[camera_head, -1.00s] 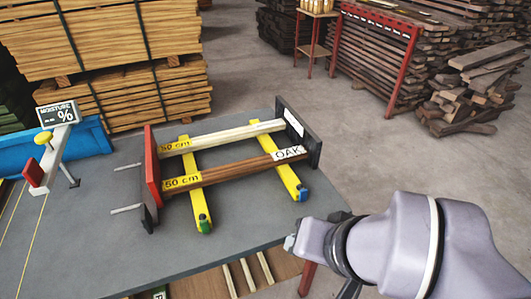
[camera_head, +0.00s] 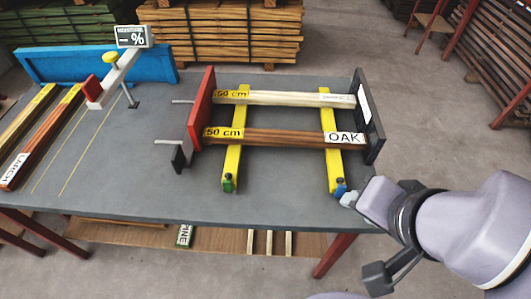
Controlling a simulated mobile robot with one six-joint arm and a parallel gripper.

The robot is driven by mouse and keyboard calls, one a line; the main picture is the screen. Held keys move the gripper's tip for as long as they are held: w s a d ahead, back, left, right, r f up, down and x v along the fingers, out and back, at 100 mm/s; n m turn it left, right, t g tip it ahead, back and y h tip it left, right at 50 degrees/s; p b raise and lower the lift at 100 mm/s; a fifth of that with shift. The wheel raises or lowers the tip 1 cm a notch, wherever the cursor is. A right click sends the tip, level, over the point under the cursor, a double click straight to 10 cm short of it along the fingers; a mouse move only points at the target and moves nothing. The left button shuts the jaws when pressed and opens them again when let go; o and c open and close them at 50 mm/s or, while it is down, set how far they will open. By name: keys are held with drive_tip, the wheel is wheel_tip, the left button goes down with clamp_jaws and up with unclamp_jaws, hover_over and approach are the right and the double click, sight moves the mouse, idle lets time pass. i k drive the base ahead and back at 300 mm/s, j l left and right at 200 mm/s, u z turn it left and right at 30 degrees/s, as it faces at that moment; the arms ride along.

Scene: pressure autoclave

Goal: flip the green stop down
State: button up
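The green stop (camera_head: 229,184) sits at the near end of the left yellow rail (camera_head: 233,155) on the grey table. It appears to stand up at the rail's end, with a dark top, but it is small and its exact tilt is hard to tell. A blue stop (camera_head: 340,187) is at the near end of the right yellow rail (camera_head: 329,155). My gripper (camera_head: 350,199) is just right of the blue stop, well to the right of the green stop. Its fingers are too small and foreshortened to show whether they are open. Nothing is visibly held.
A brown board (camera_head: 275,138) marked 50 cm and OAK and a pale board (camera_head: 290,98) lie across the rails. A red plate (camera_head: 201,108) and a black plate (camera_head: 368,115) flank them. A moisture meter (camera_head: 132,37) stands left. Table space left of the green stop is clear.

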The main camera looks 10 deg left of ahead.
sight(227, 184)
drive_tip(key=i+l+u, duration=0.3)
drive_tip(key=l, duration=0.3)
drive_tip(key=i+l+u, duration=0.3)
drive_tip(key=l, duration=0.45)
drive_tip(key=i+l+u, duration=0.15)
drive_tip(key=l, duration=0.2)
drive_tip(key=i+l+u, duration=0.2)
drive_tip(key=l, duration=0.2)
drive_tip(key=i+l+u, duration=0.15)
drive_tip(key=u, duration=0.35)
drive_tip(key=i+l+u, duration=0.25)
drive_tip(key=u, duration=0.2)
drive_tip(key=i+l+u, duration=0.1)
drive_tip(key=l+u, duration=0.2)
drive_tip(key=u, duration=0.2)
drive_tip(key=i+l+u, duration=0.1)
drive_tip(key=l+u, duration=0.6)
drive_tip(key=u, duration=0.25)
drive_tip(key=l+u, duration=0.35)
drive_tip(key=u, duration=0.15)
drive_tip(key=k+l+u, duration=0.1)
drive_tip(key=l+u, duration=0.2)
drive_tip(key=u, duration=0.15)
drive_tip(key=i+j+u, duration=0.15)
drive_tip(key=i+j, duration=0.15)
drive_tip(key=j, duration=0.15)
